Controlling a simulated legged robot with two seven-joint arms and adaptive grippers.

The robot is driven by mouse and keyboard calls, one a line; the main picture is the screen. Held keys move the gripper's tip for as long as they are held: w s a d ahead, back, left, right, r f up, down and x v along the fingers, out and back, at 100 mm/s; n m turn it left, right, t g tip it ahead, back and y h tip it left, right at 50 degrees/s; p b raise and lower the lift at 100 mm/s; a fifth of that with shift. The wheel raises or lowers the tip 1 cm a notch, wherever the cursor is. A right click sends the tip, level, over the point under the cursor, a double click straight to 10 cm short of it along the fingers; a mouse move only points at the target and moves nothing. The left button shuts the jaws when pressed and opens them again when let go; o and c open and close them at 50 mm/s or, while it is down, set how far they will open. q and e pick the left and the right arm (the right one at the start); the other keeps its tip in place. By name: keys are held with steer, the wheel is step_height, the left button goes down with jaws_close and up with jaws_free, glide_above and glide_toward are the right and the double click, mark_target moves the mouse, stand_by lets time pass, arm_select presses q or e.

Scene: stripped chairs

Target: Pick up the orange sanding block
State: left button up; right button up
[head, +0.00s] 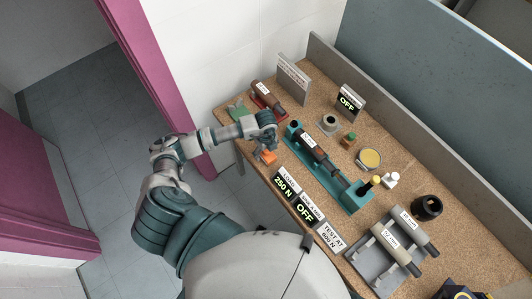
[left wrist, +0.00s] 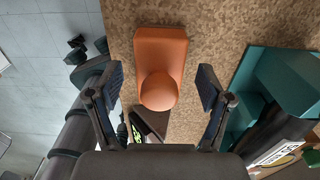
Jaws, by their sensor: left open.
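The orange sanding block (head: 267,157) lies on the cork-coloured bench top (head: 318,87), near its front edge. In the left wrist view the sanding block (left wrist: 161,52) shows as a rounded orange slab with a round knob at its near end. My left gripper (head: 266,147) is just above the block and partly hides it in the head view. In the left wrist view the left gripper's two fingers (left wrist: 160,88) stand wide apart, one on each side of the block, with nothing held between them. My right gripper is in neither view.
A teal fixture (head: 355,190) holding a dark cylinder lies right of the block. Label displays (head: 304,210) stand along the front edge. A red holder with a brown cylinder (head: 266,93) sits behind. A grey tray with rollers (head: 374,270) lies at the near right.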

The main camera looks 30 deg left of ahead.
arm_select(q)
steer(key=shift+d+r, duration=0.1)
steer(key=shift+d, duration=0.15)
steer(key=c, duration=1.3)
step_height(320, 180, up, 10)
steer(key=shift+a+r, duration=0.1)
